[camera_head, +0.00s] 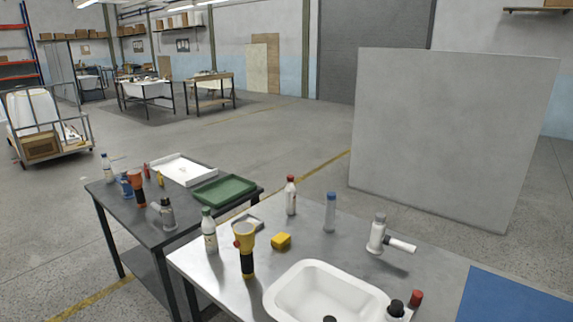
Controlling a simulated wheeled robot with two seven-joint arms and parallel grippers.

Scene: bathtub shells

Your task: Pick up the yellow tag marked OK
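I cannot make out a yellow tag marked OK in the head view. A small yellow item (160,178) stands on the dark table (150,228) to the left, too small to identify. Neither of my grippers is in view.
On the metal table are a white basin (272,297), a yellow-black torch-like tool (246,255), a white bottle (209,233) and a white tap-like fitting (376,235). A white tray (205,173) and green tray (224,190) lie on the dark table. A large panel (445,130) stands behind.

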